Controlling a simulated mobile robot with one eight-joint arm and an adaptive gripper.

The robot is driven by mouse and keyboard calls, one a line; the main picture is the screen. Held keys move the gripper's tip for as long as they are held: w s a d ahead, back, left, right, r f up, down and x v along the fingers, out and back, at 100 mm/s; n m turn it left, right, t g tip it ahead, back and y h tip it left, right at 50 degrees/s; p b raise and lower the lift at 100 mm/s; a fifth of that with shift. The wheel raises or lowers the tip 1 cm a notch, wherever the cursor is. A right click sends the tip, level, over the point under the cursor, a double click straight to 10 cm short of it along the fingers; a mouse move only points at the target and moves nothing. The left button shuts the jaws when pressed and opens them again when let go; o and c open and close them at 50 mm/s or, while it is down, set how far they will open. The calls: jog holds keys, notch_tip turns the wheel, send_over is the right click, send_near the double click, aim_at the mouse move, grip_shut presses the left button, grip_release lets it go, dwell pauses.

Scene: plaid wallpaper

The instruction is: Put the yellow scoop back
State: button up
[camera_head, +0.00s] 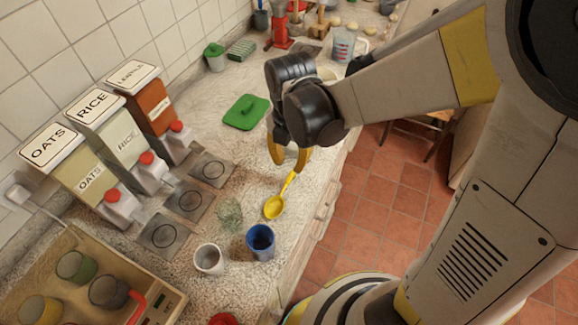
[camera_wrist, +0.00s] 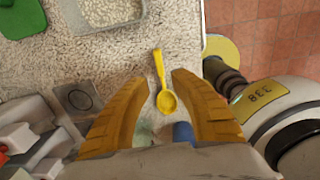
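The yellow scoop (camera_head: 274,206) lies on the speckled counter near its front edge, its bowl nearer the cups and its handle pointing up toward my gripper. In the wrist view the scoop (camera_wrist: 167,102) lies between and below my two yellow fingers, handle end toward the top. My gripper (camera_head: 289,160) is open and empty, pointing down above the counter by the handle end. The wrist view shows the gripper's fingers (camera_wrist: 161,79) spread to either side of the handle, not touching it. A pale open container (camera_wrist: 141,10) stands beyond the handle; my gripper mostly hides it in the head view.
A blue cup (camera_head: 260,242), a white cup (camera_head: 208,259) and a clear glass (camera_head: 229,213) stand close to the scoop's bowl. Oats (camera_head: 88,180) and rice (camera_head: 124,143) dispensers line the wall. The counter edge drops to a tiled floor.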

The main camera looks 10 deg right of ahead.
jog(key=s+d+r+m+t, duration=0.3)
jog(key=r+m, duration=0.4)
jog(key=m, duration=0.7)
jog(key=s+d+r+m+t+p, duration=0.1)
jog(key=s+d+r+m+t, duration=0.2)
jog(key=m, duration=1.1)
jog(key=d+r+t, duration=0.1)
jog(key=d+r, duration=0.2)
jog(key=r, duration=0.2)
jog(key=shift+s, duration=0.3)
